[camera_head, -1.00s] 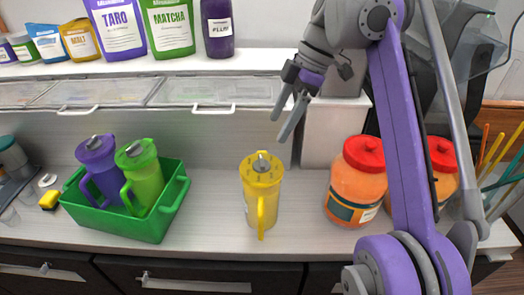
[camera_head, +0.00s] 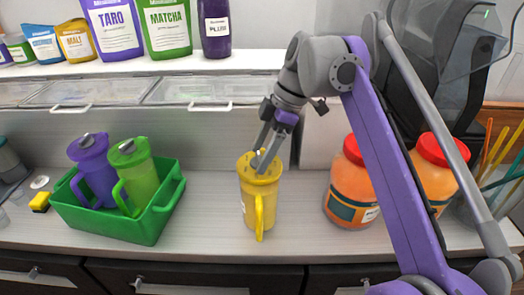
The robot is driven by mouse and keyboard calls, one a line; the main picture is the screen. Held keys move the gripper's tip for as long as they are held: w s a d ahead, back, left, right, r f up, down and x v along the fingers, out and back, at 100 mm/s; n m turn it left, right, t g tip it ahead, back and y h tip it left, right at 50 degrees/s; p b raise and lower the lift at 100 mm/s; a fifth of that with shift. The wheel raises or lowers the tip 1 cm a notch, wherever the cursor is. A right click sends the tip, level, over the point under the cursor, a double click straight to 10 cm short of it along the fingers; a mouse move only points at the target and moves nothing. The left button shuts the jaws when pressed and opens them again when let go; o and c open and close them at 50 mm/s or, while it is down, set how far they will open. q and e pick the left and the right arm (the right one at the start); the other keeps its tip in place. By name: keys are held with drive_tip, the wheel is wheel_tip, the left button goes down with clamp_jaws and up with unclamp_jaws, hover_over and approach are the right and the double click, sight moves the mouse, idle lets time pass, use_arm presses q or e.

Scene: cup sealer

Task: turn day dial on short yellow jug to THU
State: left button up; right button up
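The short yellow jug (camera_head: 258,199) stands upright on the counter, with its handle facing me. Its lid has a small grey dial knob (camera_head: 258,160) on top. My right gripper (camera_head: 264,159) points down at the lid, with its two grey fingers around or very close to the knob. The fingers partly hide the knob, so I cannot tell whether they grip it. The day markings on the lid are too small to read. My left gripper is not in view.
A green bin (camera_head: 152,228) holding a purple jug (camera_head: 90,160) and a green jug (camera_head: 136,172) stands to the left. Orange jars with red lids (camera_head: 352,190) stand to the right, under my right arm. Counter on both sides of the yellow jug is clear.

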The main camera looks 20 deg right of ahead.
clamp_jaws()
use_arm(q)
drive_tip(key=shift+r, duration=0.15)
use_arm(e)
drive_tip(key=shift+m, duration=0.3)
